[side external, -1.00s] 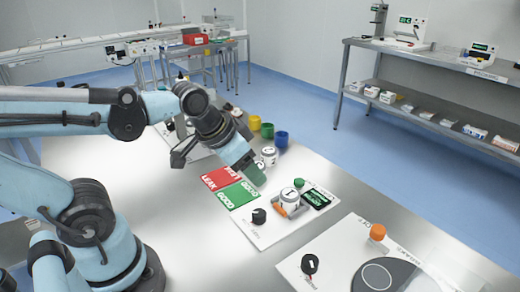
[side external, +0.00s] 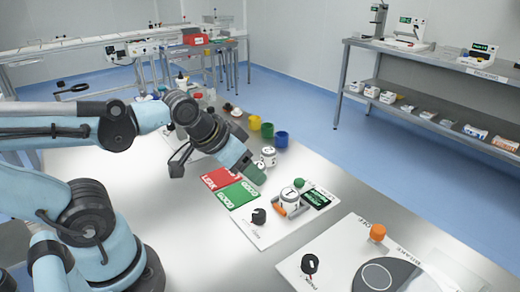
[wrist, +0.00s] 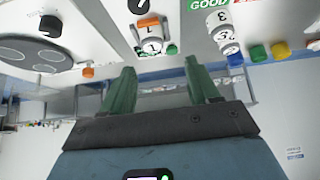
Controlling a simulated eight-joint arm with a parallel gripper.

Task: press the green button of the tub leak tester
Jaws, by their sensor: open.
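The tub leak tester is a white panel (side external: 265,232) on the metal bench in the side view. It carries a white tub (side external: 289,194) marked 1 in an orange clamp (side external: 283,210), a black knob (side external: 259,216), a dark green display (side external: 316,199) and the green button (side external: 299,183) behind the tub. My gripper (side external: 257,175), with green fingers, is above the bench, left of the button and apart from it. In the wrist view my gripper (wrist: 161,67) has its fingers spread with nothing between them. The tester's tub (wrist: 152,45) shows beyond them, with the button (wrist: 171,49) partly hidden beside it.
A red LEAK area (side external: 220,179) and a green GOOD area (side external: 237,195) lie left of the tester. Tubs, including a blue one (side external: 281,139), stand behind my gripper. Another panel with an orange knob (side external: 377,232) and grey disc (side external: 387,276) is at front right.

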